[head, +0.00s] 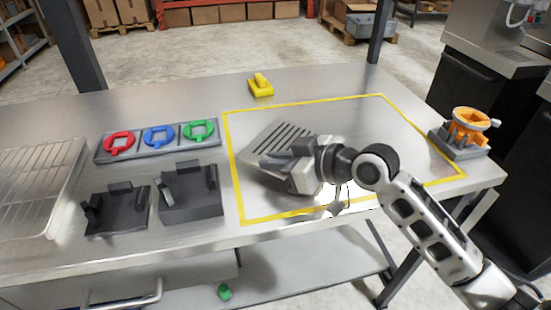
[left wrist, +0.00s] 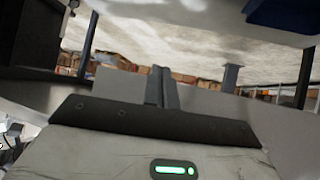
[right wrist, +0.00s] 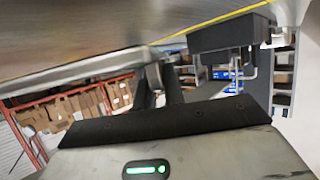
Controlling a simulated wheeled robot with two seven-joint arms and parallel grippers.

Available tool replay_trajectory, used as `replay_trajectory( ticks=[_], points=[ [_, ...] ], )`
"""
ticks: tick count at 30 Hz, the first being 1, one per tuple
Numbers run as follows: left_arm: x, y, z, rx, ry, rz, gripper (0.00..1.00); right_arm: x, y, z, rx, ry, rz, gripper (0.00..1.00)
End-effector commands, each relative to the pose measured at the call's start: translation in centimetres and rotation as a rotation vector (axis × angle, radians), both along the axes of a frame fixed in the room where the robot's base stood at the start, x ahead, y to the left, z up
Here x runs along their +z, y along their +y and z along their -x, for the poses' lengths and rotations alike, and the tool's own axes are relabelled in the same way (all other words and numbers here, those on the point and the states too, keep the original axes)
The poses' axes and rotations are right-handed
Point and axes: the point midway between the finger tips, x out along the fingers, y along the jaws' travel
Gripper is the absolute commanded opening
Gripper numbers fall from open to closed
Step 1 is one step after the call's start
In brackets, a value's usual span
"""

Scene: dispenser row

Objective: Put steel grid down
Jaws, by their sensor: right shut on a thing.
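The steel grid (head: 279,137), a slotted metal plate, is inside the yellow outlined area (head: 232,172) near its left side. My right gripper (head: 303,165) is shut on it at its near side and partly covers it. The grid looks turned at an angle to the outline; whether it touches the tabletop, I cannot tell. The right wrist view shows the fingers (right wrist: 158,88) close around a metal part. My left gripper (left wrist: 162,86) shows only in the left wrist view, with its fingers together and nothing visible between them.
Two dark fixtures (head: 190,188) stand left of the outline, below a rack with red, blue and green rings (head: 158,137). A wire rack (head: 38,185) lies far left. A yellow block (head: 261,87) is behind the outline, an orange device (head: 467,128) right. The outline's right half is mostly clear.

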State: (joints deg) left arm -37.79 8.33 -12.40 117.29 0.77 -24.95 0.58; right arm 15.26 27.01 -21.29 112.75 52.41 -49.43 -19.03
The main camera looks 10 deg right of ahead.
Motion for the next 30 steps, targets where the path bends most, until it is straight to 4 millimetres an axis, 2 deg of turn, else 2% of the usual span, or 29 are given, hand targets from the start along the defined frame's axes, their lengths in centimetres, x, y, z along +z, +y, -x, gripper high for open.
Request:
replay_trajectory(
  ticks=[17, 18, 20, 30],
  points=[
    [-0.2, -0.1, -0.1, 0.000, -0.002, 0.004, 0.00, -1.1, 0.0, 0.0, 0.000, -0.001, -0.001, 0.00],
    [-0.2, -0.1, -0.1, 0.000, -0.003, 0.004, 0.00, -1.2, 0.0, 0.0, 0.001, 0.002, 0.000, 0.19],
    [-0.1, -0.1, 0.0, -0.002, -0.004, 0.003, 0.00, -1.3, 0.0, 0.0, 0.000, 0.003, 0.000, 0.33],
    [-0.1, 0.0, 0.2, -0.006, 0.002, -0.002, 0.00, -0.9, 0.0, 0.1, 0.001, 0.004, 0.000, 0.33]
  ],
)
